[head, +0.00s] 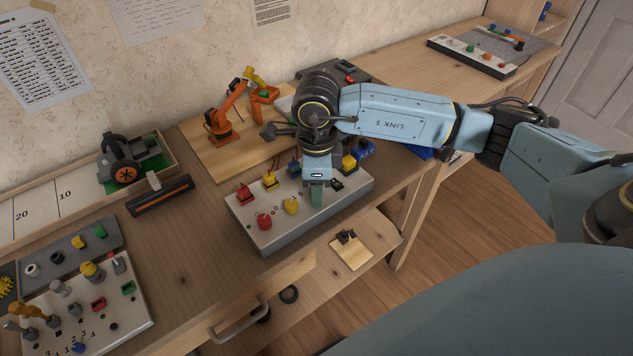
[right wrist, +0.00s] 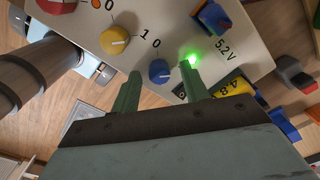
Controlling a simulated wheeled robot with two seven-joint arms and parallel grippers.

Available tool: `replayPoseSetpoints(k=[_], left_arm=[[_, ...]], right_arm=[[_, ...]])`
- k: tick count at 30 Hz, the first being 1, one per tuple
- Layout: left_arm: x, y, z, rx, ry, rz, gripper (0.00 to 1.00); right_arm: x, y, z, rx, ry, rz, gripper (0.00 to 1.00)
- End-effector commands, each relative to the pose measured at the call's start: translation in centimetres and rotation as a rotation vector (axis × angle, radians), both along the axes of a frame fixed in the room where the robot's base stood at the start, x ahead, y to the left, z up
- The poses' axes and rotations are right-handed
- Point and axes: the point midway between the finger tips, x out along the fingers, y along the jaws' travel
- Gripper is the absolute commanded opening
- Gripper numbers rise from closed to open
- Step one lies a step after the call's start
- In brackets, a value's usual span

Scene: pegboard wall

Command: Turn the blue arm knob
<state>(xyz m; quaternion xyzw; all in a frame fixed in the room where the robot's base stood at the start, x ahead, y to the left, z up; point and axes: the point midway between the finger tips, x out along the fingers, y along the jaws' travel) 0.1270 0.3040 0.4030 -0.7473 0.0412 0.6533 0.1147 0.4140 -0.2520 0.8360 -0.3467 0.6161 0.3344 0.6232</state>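The blue knob (right wrist: 160,71) shows in the right wrist view on the pale control box (right wrist: 140,18), with a "0" beside it. In the head view, my right gripper hides this knob on the control box (head: 270,240). My right gripper (head: 316,196) points down at the box's front right part. In the right wrist view its two green fingertips (right wrist: 161,75) stand apart, one on each side of the blue knob. I see gaps between fingers and knob. I cannot tell how far down the fingers reach. My left gripper is not in view.
A yellow knob (head: 290,205) and a red knob (head: 264,221) sit left of my gripper. Coloured switches line the box's back row. A green lamp (right wrist: 193,57) is lit near a fingertip. An orange robot arm model (head: 226,115) stands behind. Bare bench lies left of the box.

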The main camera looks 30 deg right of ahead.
Motion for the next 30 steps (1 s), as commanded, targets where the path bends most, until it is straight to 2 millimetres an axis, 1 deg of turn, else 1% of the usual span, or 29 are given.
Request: replayPoseSetpoints(k=[5, 8, 9, 11, 12, 18, 21, 25, 30], left_arm=[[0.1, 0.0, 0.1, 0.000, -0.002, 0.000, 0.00], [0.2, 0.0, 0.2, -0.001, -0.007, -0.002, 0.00], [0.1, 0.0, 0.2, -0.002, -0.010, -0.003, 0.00], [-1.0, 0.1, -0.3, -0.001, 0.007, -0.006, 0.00], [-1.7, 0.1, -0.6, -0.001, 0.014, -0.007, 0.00], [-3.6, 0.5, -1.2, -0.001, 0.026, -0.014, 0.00], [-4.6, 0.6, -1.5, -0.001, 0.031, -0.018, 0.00], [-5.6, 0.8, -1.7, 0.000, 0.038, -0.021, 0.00], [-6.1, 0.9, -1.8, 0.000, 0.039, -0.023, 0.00]], right_arm=[[0.0, 0.0, 0.1, 0.001, 0.001, 0.001, 0.45], [0.0, 0.1, 0.8, 0.002, -0.001, 0.001, 0.45], [0.0, 0.0, 1.3, 0.001, -0.002, 0.001, 0.45], [0.0, 0.0, 2.4, 0.001, -0.002, 0.001, 0.45], [0.0, 0.1, 3.2, 0.001, -0.003, 0.002, 0.45], [0.0, 0.1, 7.9, 0.001, -0.004, 0.002, 0.45], [-0.1, 0.1, 10.0, 0.000, -0.004, 0.001, 0.45], [-0.1, 0.1, 12.0, 0.001, -0.003, 0.001, 0.45], [-0.2, 0.1, 13.2, 0.000, 0.000, 0.000, 0.45]])
